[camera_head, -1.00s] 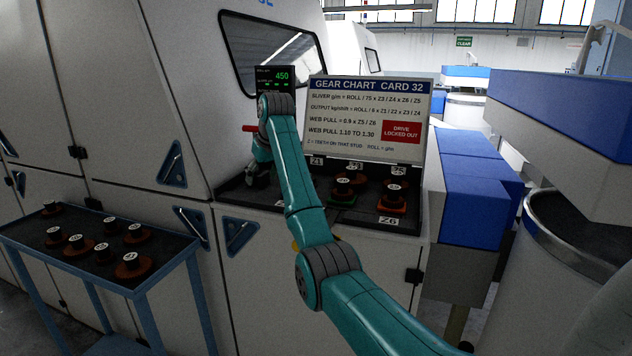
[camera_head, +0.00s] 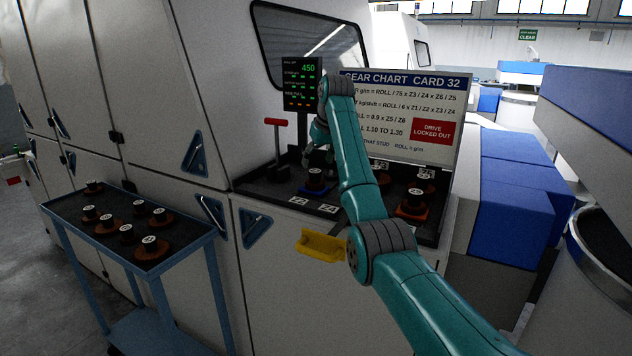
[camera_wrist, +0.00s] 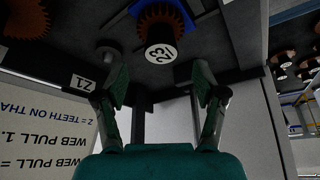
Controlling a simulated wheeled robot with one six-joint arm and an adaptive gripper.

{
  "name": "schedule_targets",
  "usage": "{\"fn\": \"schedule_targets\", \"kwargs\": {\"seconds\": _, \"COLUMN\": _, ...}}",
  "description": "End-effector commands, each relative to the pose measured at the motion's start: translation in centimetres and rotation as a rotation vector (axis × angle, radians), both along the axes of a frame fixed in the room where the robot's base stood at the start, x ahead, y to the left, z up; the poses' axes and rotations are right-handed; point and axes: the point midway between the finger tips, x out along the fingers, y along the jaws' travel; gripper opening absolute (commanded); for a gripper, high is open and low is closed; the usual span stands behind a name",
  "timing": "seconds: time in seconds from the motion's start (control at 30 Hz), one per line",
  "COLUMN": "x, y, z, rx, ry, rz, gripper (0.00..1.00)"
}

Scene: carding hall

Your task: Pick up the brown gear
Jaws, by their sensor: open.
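A brown gear (camera_wrist: 160,20) with a black hub and a white numbered cap shows at the top of the wrist view, on a blue base. In the head view a black hub (camera_head: 315,178) on a blue base stands at the left part of the machine's dark tray. My gripper (camera_wrist: 162,84) is open and empty in the wrist view, its fingers spread below the gear's hub in the picture and apart from it. In the head view my gripper (camera_head: 319,147) is just above that hub, partly hidden by my arm.
Right of it, an orange-based gear (camera_head: 413,212) stands on the tray (camera_head: 270,193). A red-handled lever (camera_head: 276,123), a screen (camera_head: 301,84) and a gear chart (camera_head: 440,115) stand close by. A blue cart (camera_head: 180,255) with several brown gears is at left. A yellow handle (camera_head: 321,245) juts out in front.

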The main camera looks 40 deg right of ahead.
Motion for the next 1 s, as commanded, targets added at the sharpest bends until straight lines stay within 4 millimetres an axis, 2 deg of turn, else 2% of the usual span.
{"fn": "schedule_targets", "kwargs": {"seconds": 0.4, "x": 1.5, "y": -0.4, "z": -4.6, "rx": 0.001, "ry": 0.002, "rz": 0.000, "gripper": 0.70}}
{"fn": "schedule_targets", "kwargs": {"seconds": 0.63, "x": 1.6, "y": -0.5, "z": -4.8, "rx": 0.000, "ry": 0.000, "rz": 0.000, "gripper": 0.70}}
{"fn": "schedule_targets", "kwargs": {"seconds": 0.67, "x": 1.6, "y": -0.5, "z": -4.7, "rx": 0.000, "ry": 0.000, "rz": 0.000, "gripper": 0.65}}
{"fn": "schedule_targets", "kwargs": {"seconds": 0.9, "x": 1.6, "y": -0.5, "z": -4.7, "rx": 0.000, "ry": 0.000, "rz": 0.000, "gripper": 0.05}}
{"fn": "schedule_targets", "kwargs": {"seconds": 0.93, "x": 1.6, "y": -0.5, "z": -4.7, "rx": 0.000, "ry": 0.000, "rz": 0.000, "gripper": 0.02}}
{"fn": "schedule_targets", "kwargs": {"seconds": 1.0, "x": 1.6, "y": -0.5, "z": -4.7, "rx": 0.000, "ry": 0.000, "rz": 0.000, "gripper": 0.02}}
